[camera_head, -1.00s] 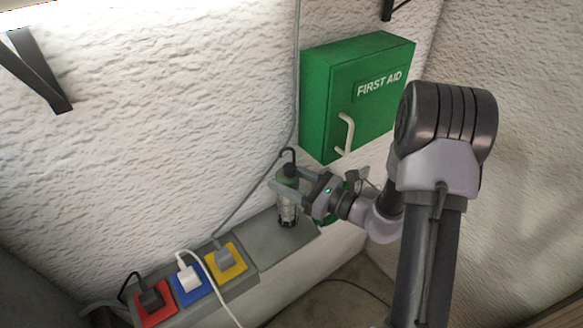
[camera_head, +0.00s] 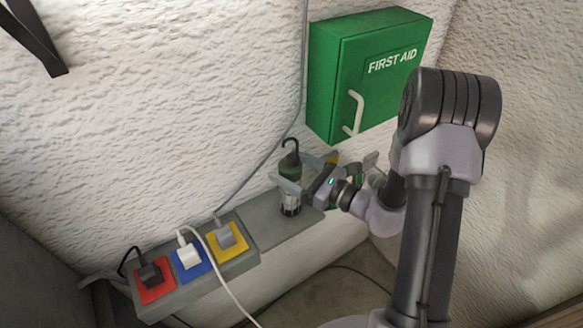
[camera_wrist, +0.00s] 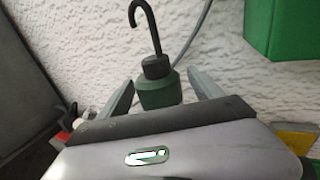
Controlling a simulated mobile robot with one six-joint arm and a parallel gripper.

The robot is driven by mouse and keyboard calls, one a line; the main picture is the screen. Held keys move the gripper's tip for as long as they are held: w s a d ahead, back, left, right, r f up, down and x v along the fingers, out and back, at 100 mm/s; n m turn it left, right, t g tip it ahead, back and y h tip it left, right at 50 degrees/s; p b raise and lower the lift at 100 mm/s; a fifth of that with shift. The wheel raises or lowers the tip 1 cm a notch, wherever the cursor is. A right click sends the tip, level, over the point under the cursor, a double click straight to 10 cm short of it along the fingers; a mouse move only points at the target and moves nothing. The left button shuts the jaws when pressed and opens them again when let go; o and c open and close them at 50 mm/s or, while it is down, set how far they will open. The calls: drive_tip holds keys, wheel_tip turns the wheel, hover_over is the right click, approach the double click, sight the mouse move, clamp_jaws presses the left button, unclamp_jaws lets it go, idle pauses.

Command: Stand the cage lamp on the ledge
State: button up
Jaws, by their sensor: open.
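The cage lamp stands upright on the grey ledge (camera_head: 268,229), with a black hook on top, a dark green body (camera_head: 291,166) and a clear caged lower part. My gripper (camera_head: 304,172) is at the lamp from the right, its fingers spread on either side of the green body. In the wrist view the lamp's green body (camera_wrist: 158,92) and hook stand between the two open fingertips (camera_wrist: 162,90), with a gap to the right finger. Contact with the left finger is hard to tell. The lamp's base is hidden in the wrist view.
Red (camera_head: 152,281), blue (camera_head: 190,259) and yellow (camera_head: 226,238) sockets with plugs and cables line the ledge's left part. A green first aid box (camera_head: 362,75) hangs on the wall above. A grey cable (camera_head: 268,160) runs down the wall behind the lamp.

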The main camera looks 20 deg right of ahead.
drive_tip(key=shift+d+r, duration=0.1)
drive_tip(key=shift+r, duration=0.2)
drive_tip(key=v, duration=1.1)
drive_tip(key=s+a+r+n+g+h, duration=0.1)
drive_tip(key=s+a+r+n+g, duration=0.2)
drive_tip(key=s+a+n+g, duration=0.4)
drive_tip(key=s+a+r+n+g, duration=0.3)
drive_tip(key=s+a+n+g, duration=0.25)
drive_tip(key=a+n, duration=0.25)
drive_tip(key=s+d+r+n+t+h, duration=0.4)
drive_tip(key=s+r+n+t+h, duration=0.15)
drive_tip(key=n+h, duration=0.35)
wheel_tip(320, 180, down, 15)
drive_tip(key=w+g+b, duration=0.1)
drive_tip(key=b, duration=1.5)
